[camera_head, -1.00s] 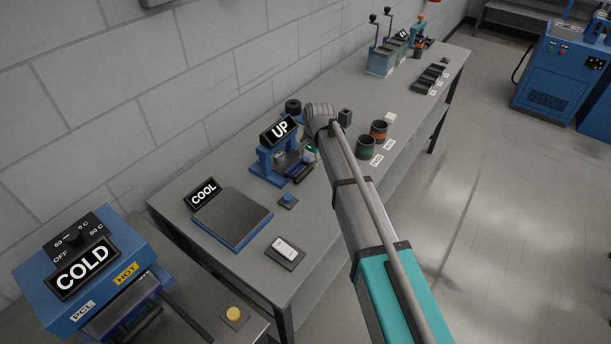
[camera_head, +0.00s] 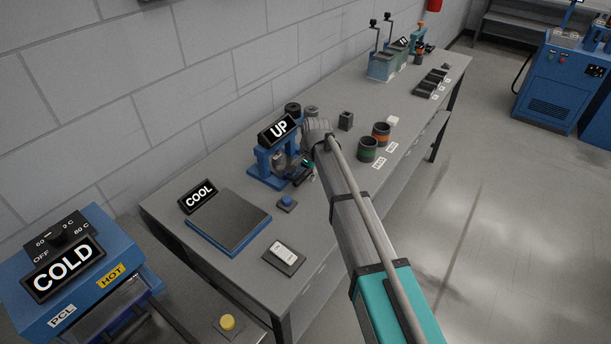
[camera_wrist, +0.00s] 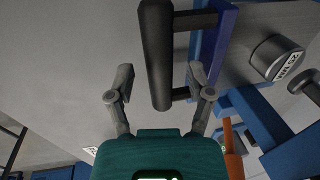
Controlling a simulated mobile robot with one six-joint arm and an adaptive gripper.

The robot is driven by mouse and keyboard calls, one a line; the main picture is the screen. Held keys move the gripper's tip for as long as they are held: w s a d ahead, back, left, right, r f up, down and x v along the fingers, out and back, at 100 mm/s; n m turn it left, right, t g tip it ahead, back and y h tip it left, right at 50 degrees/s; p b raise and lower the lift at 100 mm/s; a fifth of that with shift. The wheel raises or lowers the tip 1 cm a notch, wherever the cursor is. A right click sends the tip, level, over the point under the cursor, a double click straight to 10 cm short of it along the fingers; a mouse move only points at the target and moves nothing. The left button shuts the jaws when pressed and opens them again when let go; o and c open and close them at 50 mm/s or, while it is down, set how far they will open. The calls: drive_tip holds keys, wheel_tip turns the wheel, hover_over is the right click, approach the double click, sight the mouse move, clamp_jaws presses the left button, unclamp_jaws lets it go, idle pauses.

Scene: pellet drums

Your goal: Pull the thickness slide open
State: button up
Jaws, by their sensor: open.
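The blue press with the UP sign (camera_head: 279,129) stands on the long bench. In the wrist view, a dark bar handle (camera_wrist: 157,45) is fixed by two short posts to a blue part (camera_wrist: 213,40), which looks like the slide. My gripper (camera_wrist: 160,75) is open, with one finger on each side of the bar. Gaps show between both fingers and the bar, so I hold nothing. In the head view my gripper (camera_head: 308,168) is at the right front of the press, and my wrist hides part of it. How far the slide is out cannot be told.
A blue button (camera_head: 286,202), the COOL plate (camera_head: 229,220) and a white-topped switch (camera_head: 284,254) lie left of the press. Green-banded (camera_head: 367,149) and orange-banded (camera_head: 381,133) cups stand to the right. An orange part (camera_wrist: 233,150) is close to my right finger.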

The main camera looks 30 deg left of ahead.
drive_tip(key=shift+c, duration=0.3)
clamp_jaws()
